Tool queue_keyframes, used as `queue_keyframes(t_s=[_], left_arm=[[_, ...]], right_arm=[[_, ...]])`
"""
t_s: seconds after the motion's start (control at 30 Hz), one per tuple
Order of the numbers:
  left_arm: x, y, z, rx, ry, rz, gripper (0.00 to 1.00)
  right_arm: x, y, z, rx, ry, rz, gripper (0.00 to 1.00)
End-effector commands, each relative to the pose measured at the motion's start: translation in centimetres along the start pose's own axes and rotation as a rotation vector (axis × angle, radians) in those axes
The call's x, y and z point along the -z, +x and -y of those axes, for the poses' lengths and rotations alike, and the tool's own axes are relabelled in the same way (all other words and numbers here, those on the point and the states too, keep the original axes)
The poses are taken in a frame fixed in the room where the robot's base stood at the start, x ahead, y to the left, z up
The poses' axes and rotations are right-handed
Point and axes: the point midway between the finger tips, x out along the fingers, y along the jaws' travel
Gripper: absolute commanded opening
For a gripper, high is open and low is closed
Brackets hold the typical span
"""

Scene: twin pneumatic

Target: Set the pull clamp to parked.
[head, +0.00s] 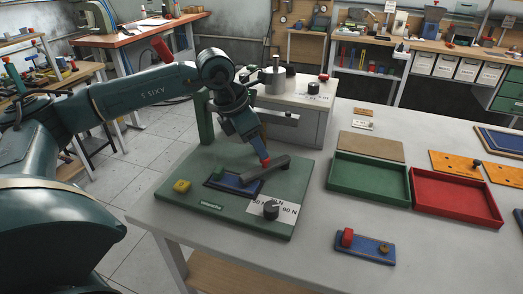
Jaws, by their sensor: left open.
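A green base plate (175,210) lies on the near left of the grey table. On it sit a dark blue plate (222,185) and a dark grey bar (270,172) slanting up to the right; these look like the clamp, though I cannot make out all its parts. A black dial (270,209) stands at the plate's front on a white label, which shows "90 N". My left gripper (263,158) is open and points down just above the bar's upper part. A red tip shows at its fingers; I cannot tell what it belongs to or whether they touch. My right gripper is out of view.
A grey box unit (300,115) stands behind. Green (373,186) and red (458,204) trays lie right. A blue plate with knobs (365,247) lies in front; bare table surrounds it.

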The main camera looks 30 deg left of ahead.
Motion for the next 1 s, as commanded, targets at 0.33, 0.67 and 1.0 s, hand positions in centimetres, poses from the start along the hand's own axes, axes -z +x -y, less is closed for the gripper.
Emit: queue_keyframes(t_s=[0.33,0.67,1.0], left_arm=[[0.0,3.6,0.0,0.001,0.0,0.001,0.45],[0.0,3.8,0.0,0.001,0.0,0.002,0.41],[0.0,3.8,0.0,0.001,0.0,0.001,0.13]], right_arm=[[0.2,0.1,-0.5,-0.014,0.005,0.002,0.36],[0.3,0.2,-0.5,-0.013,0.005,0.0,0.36],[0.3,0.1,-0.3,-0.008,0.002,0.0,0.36]])
